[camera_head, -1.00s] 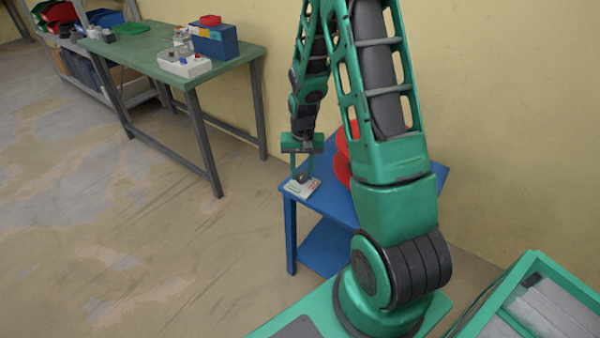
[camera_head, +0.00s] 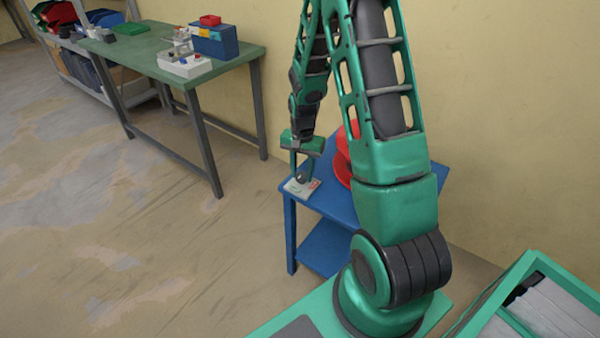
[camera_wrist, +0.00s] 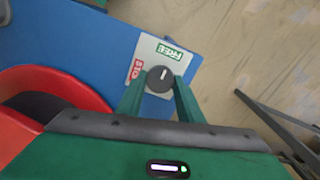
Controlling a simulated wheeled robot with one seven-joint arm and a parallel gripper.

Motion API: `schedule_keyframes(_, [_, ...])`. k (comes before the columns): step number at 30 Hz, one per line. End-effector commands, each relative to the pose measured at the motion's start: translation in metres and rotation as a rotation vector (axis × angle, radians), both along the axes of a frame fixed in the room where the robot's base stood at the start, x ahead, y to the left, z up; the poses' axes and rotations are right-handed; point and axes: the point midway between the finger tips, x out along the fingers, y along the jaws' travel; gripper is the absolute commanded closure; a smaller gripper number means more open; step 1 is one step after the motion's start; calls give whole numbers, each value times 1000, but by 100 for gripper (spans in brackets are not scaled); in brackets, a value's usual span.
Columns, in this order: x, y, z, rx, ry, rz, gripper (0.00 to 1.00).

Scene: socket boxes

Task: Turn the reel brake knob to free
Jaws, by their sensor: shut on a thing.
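The brake knob (camera_wrist: 159,80) is dark and round, with a white pointer line. It sits on a pale plate (camera_wrist: 150,50) with a green FREE label (camera_wrist: 169,52) and a red STOP label (camera_wrist: 135,70). In the wrist view the pointer line points up and slightly right, roughly toward the FREE label. My gripper (camera_wrist: 160,86) is shut on the knob, one green finger on each side. In the head view my gripper (camera_head: 302,174) reaches down to the plate (camera_head: 300,187) at the blue table's near left corner; the knob is small there.
The red reel (camera_head: 342,165) stands on the blue table (camera_head: 330,205), right of the plate and partly behind my arm. It is close to my gripper in the wrist view (camera_wrist: 75,85). A green workbench (camera_head: 150,52) with boxes stands back left. The floor at left is clear.

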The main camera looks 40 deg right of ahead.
Motion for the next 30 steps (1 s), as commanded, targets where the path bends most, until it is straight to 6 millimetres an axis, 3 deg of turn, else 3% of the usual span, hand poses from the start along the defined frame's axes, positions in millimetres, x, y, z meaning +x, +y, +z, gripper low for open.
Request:
schedule_keyframes(5, [2, 3, 1, 4, -4, 5, 89])
schedule_keyframes(6, [2, 3, 1, 4, -4, 5, 60])
schedule_keyframes(8, [2, 3, 1, 4, -4, 5, 48])
schedule_keyframes(20, [1, 1, 6, 1, -3, 2, 48])
schedule_keyframes(30, [3, 1, 64, 0, -7, 3, 48])
